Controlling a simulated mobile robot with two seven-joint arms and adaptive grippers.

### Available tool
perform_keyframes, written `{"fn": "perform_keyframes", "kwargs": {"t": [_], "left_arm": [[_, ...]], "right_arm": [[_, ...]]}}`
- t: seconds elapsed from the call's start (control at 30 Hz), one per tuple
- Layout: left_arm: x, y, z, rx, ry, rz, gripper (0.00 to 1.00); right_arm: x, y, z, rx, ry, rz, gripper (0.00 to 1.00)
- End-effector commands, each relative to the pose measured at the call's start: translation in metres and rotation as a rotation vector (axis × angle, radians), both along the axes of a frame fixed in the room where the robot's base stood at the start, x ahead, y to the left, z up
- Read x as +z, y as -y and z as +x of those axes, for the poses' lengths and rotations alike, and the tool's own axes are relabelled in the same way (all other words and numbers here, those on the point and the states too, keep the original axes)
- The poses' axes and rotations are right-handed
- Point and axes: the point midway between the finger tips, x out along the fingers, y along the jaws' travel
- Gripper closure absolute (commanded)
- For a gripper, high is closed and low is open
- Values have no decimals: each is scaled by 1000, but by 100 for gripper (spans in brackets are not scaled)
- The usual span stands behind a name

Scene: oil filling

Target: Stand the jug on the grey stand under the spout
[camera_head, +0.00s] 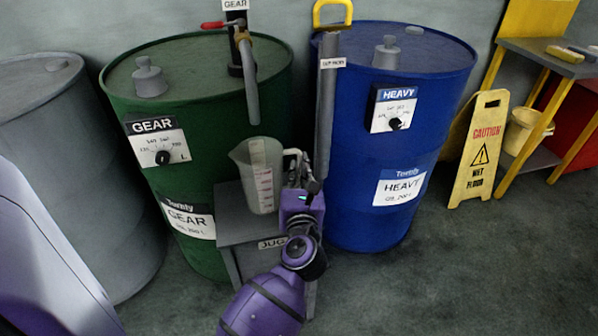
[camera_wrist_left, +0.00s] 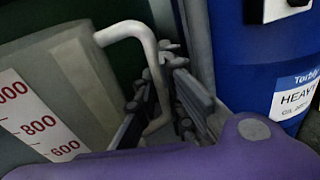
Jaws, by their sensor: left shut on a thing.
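The translucent jug (camera_head: 262,178) with red markings is upright over the top of the grey stand (camera_head: 238,226) labelled JUG. I cannot tell whether its base touches the stand. The grey spout (camera_head: 250,92) of the green GEAR drum hangs just above the jug's open mouth. My left gripper (camera_head: 299,182) is shut on the jug's handle, at the jug's right side. In the left wrist view the jug (camera_wrist_left: 58,115) fills the left, and its pale handle (camera_wrist_left: 150,55) runs down between the fingers (camera_wrist_left: 162,100). My right gripper is not in view.
The green drum (camera_head: 125,95) stands behind the stand, with a red-handled valve (camera_head: 213,25). A blue HEAVY drum (camera_head: 350,190) with a grey pipe (camera_head: 326,120) is close on the right. A yellow wet-floor sign (camera_head: 476,150) stands farther right. The floor at front right is clear.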

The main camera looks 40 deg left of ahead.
Motion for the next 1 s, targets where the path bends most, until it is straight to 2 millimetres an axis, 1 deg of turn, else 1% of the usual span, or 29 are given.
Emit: {"fn": "perform_keyframes", "kwargs": {"t": [0.1,0.27,0.3,0.4,0.67,0.8,0.87,1.0], "left_arm": [[1,0,0,0,1,1,100],[-4,0,0,0,0,0,100],[-3,0,0,0,0,0,86],[-3,0,0,0,0,0,73],[-3,0,0,0,0,0,73],[2,1,-1,0,1,-1,73],[0,6,-8,0,-2,-2,73],[0,22,-29,0,-2,-4,73]], "right_arm": [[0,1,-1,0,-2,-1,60],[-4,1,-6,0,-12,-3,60],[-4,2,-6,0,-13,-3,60],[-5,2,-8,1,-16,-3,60],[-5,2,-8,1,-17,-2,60],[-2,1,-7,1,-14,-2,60],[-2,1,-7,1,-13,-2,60],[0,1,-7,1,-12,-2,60]]}}
